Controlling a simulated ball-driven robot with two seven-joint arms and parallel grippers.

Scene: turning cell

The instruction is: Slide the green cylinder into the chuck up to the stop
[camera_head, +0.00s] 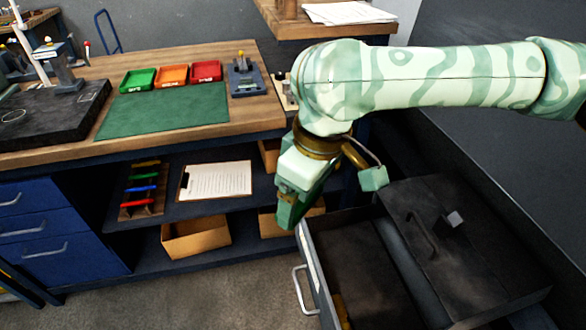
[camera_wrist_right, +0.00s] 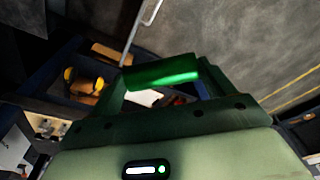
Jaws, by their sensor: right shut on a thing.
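The green cylinder (camera_wrist_right: 162,72) lies crosswise between the fingertips of my right gripper (camera_wrist_right: 165,76) in the right wrist view. The gripper is shut on it, and the cylinder looks roughly level there. In the head view my right gripper (camera_head: 288,212) points down, between the workbench and the open grey drawer. I cannot clearly make out the cylinder in that view. I cannot make out the chuck in either view. My left gripper is not in view.
The workbench bears a green mat (camera_head: 165,112), green (camera_head: 138,80), orange (camera_head: 172,76) and red (camera_head: 206,71) trays and a small grey fixture (camera_head: 245,79). An open drawer (camera_head: 313,268) is below my right arm. A clipboard (camera_head: 214,181) lies on the bench's lower shelf.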

